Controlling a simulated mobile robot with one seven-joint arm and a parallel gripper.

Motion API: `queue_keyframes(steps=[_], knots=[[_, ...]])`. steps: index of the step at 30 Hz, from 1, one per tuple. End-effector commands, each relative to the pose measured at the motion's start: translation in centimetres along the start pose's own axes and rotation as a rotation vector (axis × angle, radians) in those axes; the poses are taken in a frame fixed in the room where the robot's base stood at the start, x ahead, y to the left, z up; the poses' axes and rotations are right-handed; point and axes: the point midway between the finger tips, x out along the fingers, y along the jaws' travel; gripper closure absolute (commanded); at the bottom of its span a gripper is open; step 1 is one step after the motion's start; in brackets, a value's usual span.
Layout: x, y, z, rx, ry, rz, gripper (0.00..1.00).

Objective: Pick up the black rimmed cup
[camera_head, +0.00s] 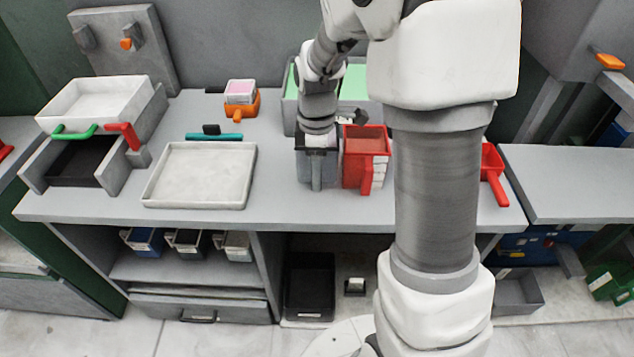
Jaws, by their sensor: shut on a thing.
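The black rimmed cup (303,172) is a grey, squarish cup with a dark rim and a grey handle at its front. It is upright at the middle of the grey worktop, just left of a red cup (352,172). My gripper (318,142) comes down from above onto the cup's rim and is shut on it. The fingertips are mostly hidden by the wrist and the rim. I cannot tell whether the cup's base touches the worktop.
A pale shallow tray (200,205) lies left on the worktop. Behind the cups is a grey box with green panels (354,82). An orange holder (241,109) stands at the back left. A red scoop-like thing (494,180) is at the right, partly behind my arm.

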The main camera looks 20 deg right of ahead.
Motion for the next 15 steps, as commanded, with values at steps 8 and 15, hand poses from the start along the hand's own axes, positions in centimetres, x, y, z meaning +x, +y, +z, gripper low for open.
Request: queue_keyframes(steps=[8,15], knots=[[3.7,-0.1,0.0,-0.001,-0.001,-0.002,0.99],[3.7,0.0,0.0,-0.001,-0.001,-0.001,0.99]])
